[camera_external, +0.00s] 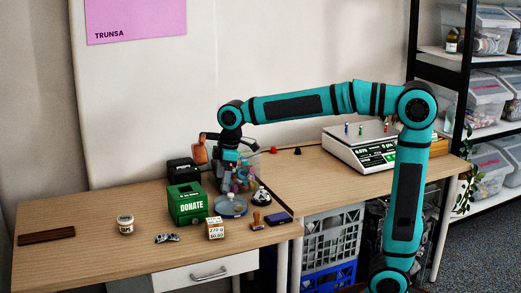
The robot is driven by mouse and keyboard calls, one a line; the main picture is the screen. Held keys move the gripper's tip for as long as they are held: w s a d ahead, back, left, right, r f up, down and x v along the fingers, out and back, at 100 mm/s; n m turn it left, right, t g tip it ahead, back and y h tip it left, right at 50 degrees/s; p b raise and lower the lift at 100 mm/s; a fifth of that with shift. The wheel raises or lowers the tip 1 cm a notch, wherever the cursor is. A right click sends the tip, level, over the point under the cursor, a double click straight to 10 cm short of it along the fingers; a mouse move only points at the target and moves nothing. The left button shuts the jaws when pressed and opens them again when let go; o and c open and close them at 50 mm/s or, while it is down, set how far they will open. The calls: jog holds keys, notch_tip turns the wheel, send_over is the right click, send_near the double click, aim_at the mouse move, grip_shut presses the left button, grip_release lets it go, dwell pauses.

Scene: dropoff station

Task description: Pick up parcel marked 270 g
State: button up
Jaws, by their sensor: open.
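The parcel marked 270 g (215,229) is a small tan box with a white label, standing upright near the front edge of the desk. The label also shows "$0.60". My gripper (236,178) hangs from the teal arm above the desk, behind and a little right of the parcel, apart from it. Its jaws are open. The fingertips are small and overlap the colourful items behind them, so their exact outline is hard to make out.
A green DONATE box (187,203) stands close left of the parcel. A blue round dish (231,206), a bell (261,196), a wooden stamp (257,221) and a dark blue pad (279,218) are right. A jar (126,224) stands left. A scale (362,150) stands far right.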

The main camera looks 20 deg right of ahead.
aim_at(214, 220)
jog(key=shift+n, duration=0.3)
jog(key=a+f, duration=0.1)
jog(key=f, duration=0.3)
jog(key=a+f, duration=0.1)
jog(key=f, duration=0.3)
jog(key=a+f, duration=0.1)
jog(key=f, duration=0.3)
jog(key=shift+s+a+f, duration=0.2)
jog(key=shift+s+f, duration=0.1)
jog(key=shift+s, duration=0.1)
jog(key=shift+s+a+f, duration=0.1)
jog(key=shift+a+f, duration=0.1)
jog(key=shift+f, duration=0.7)
jog(key=shift+a+f, duration=0.15)
jog(key=shift+f, duration=0.7)
jog(key=shift+s+a+f, duration=0.1)
jog(key=shift+a+f, duration=0.1)
jog(key=shift+f, duration=0.7)
jog(key=c, duration=1.2)
